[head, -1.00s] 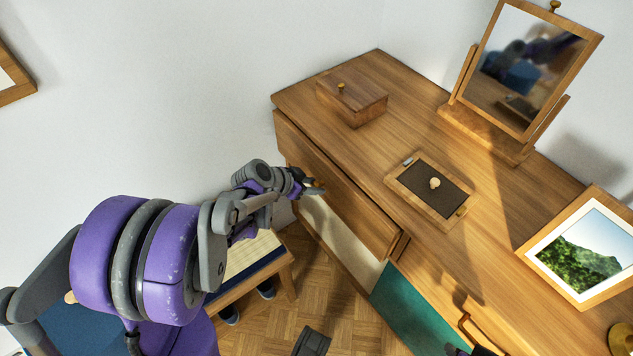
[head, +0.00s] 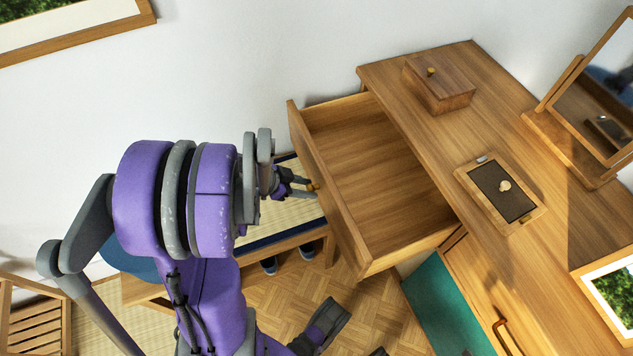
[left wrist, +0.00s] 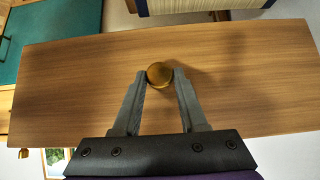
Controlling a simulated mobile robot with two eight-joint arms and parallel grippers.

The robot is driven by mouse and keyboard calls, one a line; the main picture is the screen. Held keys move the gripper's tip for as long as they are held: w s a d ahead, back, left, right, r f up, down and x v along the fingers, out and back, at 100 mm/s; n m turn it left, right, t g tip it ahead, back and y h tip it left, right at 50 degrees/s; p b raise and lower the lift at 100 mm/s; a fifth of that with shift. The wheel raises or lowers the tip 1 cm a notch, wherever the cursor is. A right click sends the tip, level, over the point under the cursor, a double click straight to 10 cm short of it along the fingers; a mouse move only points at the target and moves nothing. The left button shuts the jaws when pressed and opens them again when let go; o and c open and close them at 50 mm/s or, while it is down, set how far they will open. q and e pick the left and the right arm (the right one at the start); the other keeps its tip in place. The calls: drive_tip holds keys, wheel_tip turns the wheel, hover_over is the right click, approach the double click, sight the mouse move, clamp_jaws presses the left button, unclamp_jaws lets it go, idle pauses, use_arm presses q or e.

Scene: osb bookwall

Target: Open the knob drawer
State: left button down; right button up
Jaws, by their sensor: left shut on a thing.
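The knob drawer (head: 375,170) stands pulled well out of the wooden dresser, and its inside looks empty. Its brass knob (head: 314,186) is on the middle of the drawer front (head: 330,200). My left gripper (head: 306,188) comes from the left and is shut on the knob. In the left wrist view the two grey fingers of my left gripper (left wrist: 160,78) press the round knob (left wrist: 160,72) from both sides, against the wooden drawer front (left wrist: 80,85).
A small wooden box (head: 440,85), a tray with a dark inlay (head: 500,192) and a tilting mirror (head: 590,100) stand on the dresser top (head: 420,110). A teal door (head: 445,305) is below. A bench (head: 290,238) stands beneath the drawer, with slippers (head: 288,258) on the floor.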

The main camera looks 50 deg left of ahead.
use_arm(q)
drive_tip(key=shift+s, duration=0.15)
drive_tip(key=shift+c, duration=2.3)
unclamp_jaws()
drive_tip(key=p+v, duration=0.3)
drive_tip(key=v, duration=0.7)
drive_tip(key=shift+s+a+r, duration=0.15)
drive_tip(key=shift+s+r, duration=0.05)
drive_tip(key=shift+r, duration=0.1)
use_arm(e)
wheel_tip(320, 180, up, 4)
drive_tip(key=shift+f, duration=0.1)
use_arm(q)
drive_tip(key=w+d+r+n+g+y+p, duration=0.1)
drive_tip(key=d+r+n+p, duration=0.1)
drive_tip(key=d+r+p, duration=0.4)
drive_tip(key=w+d+r+n+g+y+p, duration=0.2)
drive_tip(key=d+r+p, duration=0.4)
drive_tip(key=d, duration=0.8)
wheel_tip(320, 180, up, 3)
drive_tip(key=shift+w+d+r+n, duration=0.1)
drive_tip(key=shift+w+d+n, duration=0.1)
drive_tip(key=shift+d+n, duration=0.1)
use_arm(e)
wheel_tip(320, 180, up, 13)
drive_tip(key=w, duration=0.2)
drive_tip(key=shift+t, duration=0.4)
